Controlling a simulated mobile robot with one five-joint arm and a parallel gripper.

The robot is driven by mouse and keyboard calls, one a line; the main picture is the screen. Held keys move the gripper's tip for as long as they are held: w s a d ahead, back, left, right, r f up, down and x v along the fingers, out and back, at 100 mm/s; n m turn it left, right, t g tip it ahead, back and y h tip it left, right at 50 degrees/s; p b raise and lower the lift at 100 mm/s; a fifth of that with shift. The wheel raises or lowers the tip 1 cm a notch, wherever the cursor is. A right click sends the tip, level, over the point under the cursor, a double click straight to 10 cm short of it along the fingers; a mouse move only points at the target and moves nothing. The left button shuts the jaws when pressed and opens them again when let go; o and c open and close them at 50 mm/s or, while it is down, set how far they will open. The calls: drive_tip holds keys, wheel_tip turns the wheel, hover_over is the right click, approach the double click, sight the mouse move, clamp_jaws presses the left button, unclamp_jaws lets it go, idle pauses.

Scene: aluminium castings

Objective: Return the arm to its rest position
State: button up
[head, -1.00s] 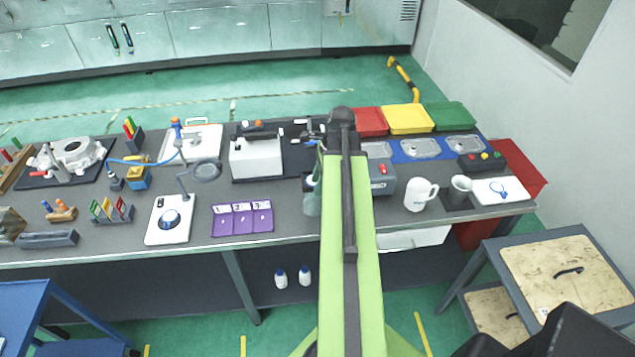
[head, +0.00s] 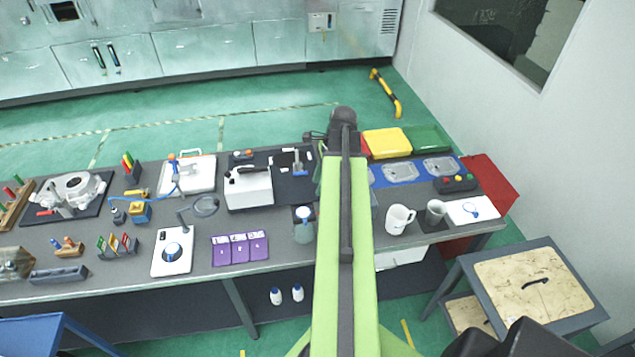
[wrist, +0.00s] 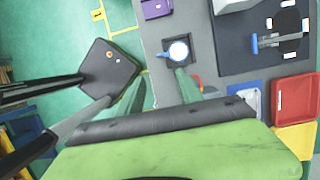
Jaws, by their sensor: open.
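My green arm (head: 343,255) runs up the middle of the head view, reaching over the bench (head: 285,258) to a dark joint at its far end. My green link also fills the bottom of the wrist view.
A wood-topped cabinet (head: 510,300) stands at lower right, a blue table (head: 35,335) at lower left.

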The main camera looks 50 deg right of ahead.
drive_tip(key=shift+f, duration=0.1)
idle(0.4)
drive_tip(key=w+a+f+n+g+b, duration=0.1)
drive_tip(key=w+a+f+n+b, duration=0.1)
drive_tip(key=w+a+f+b, duration=0.45)
drive_tip(key=w+a+f+n+b, duration=0.2)
drive_tip(key=w+a, duration=0.1)
drive_tip(key=a, duration=0.7)
drive_tip(key=w+a+f+n+g+b, duration=0.1)
drive_tip(key=w+a+f+n+b, duration=0.1)
drive_tip(key=w+a+f+b, duration=0.45)
drive_tip(key=s+a+f+n+h+b, duration=0.1)
drive_tip(key=a+f+n+b, duration=0.1)
drive_tip(key=a+n, duration=0.8)
drive_tip(key=s+a+f+n+h+b, duration=0.1)
drive_tip(key=a+f+n+b, duration=0.2)
drive_tip(key=a+n, duration=0.6)
drive_tip(key=shift+s+a+f+n+b, duration=0.4)
drive_tip(key=shift+f+n, duration=0.1)
drive_tip(key=shift+f, duration=0.25)
